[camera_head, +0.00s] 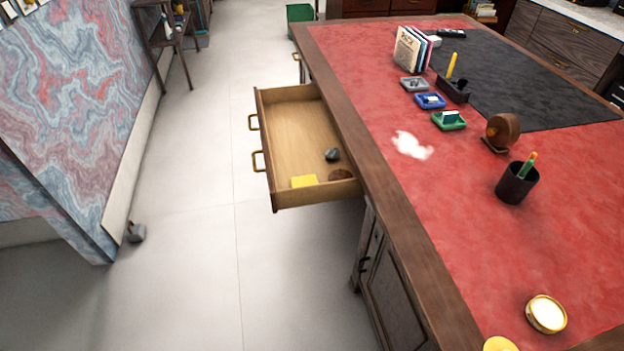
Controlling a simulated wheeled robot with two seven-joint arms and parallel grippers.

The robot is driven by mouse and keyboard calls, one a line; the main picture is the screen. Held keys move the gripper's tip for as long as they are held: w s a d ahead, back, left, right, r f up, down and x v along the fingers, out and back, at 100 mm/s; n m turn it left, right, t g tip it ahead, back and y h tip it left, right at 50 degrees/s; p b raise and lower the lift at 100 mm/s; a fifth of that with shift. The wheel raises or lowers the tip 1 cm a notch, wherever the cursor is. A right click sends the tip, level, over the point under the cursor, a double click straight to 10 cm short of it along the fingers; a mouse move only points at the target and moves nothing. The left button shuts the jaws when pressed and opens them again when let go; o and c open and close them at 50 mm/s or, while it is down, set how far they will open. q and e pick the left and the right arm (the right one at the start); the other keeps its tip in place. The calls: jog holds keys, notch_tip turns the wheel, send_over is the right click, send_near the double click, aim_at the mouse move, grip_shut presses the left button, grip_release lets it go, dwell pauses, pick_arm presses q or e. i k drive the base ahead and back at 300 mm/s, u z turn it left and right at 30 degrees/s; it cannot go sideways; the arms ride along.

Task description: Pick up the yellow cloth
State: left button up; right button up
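A small flat yellow piece (304,181), perhaps the yellow cloth, lies in the front corner of the open drawer (300,128). It is too small to tell if it is cloth. Another yellow thing (500,344) is cut off by the bottom edge of the view, on the desk's near part; it looks rounded. A white crumpled patch (412,146) lies on the red desk top. Neither of my grippers is in view.
A grey stone-like object (332,155) and a brown round object (340,175) share the drawer. The red leather desk (440,215) holds a black pen cup (517,184), an open round tin (546,314) and several small trays. The floor (190,260) left of the drawer is clear.

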aim_at(298, 181)
jog(key=z, duration=3.45)
jog(key=k, duration=1.7)
jog(key=u, duration=1.5)
jog(key=i, duration=0.5)
jog(key=u, duration=0.05)
